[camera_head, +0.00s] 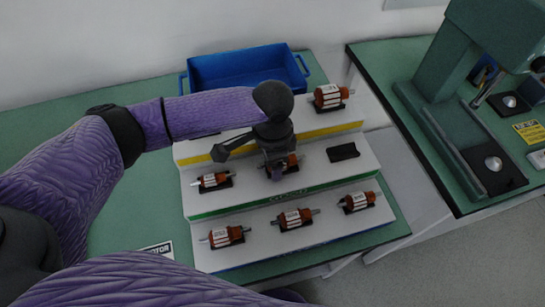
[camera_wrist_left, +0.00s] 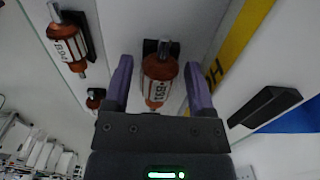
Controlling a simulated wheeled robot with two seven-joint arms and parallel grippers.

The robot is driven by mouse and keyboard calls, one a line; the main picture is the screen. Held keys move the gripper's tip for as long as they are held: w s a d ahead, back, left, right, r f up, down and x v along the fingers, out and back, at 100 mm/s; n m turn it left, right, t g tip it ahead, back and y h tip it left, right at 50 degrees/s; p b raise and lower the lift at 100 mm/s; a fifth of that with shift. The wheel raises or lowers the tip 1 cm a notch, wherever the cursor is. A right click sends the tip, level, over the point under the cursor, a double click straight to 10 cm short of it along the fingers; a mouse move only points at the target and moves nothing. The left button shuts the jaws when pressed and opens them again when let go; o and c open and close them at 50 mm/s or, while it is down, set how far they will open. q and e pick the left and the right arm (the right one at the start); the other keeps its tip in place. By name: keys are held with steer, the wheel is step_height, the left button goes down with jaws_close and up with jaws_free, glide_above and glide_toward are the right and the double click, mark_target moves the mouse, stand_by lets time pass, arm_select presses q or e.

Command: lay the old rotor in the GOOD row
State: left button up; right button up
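My left gripper (camera_head: 279,173) is over the middle step of the white stepped rack (camera_head: 318,172), which has a green stripe with small lettering along its front edge. In the left wrist view the two purple fingers (camera_wrist_left: 158,78) are apart, one on each side of a copper-and-white rotor (camera_wrist_left: 160,72), with narrow gaps. A black cradle shows at that rotor's far end. In the head view the gripper partly hides this rotor (camera_head: 291,160). I cannot tell which rotor is the old one. My right gripper is not in view.
An empty black cradle (camera_head: 343,152) is right of the gripper; another rotor (camera_head: 214,181) is left. One rotor (camera_head: 329,96) is on the yellow-striped top step, several on the lowest step. A blue bin (camera_head: 240,68) is behind. A green press (camera_head: 455,60) stands on the right table.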

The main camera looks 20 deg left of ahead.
arm_select(q)
steer(key=shift+o, duration=1.1)
step_height(320, 180, up, 10)
steer(key=p, duration=0.3)
steer(key=shift+f, duration=0.1)
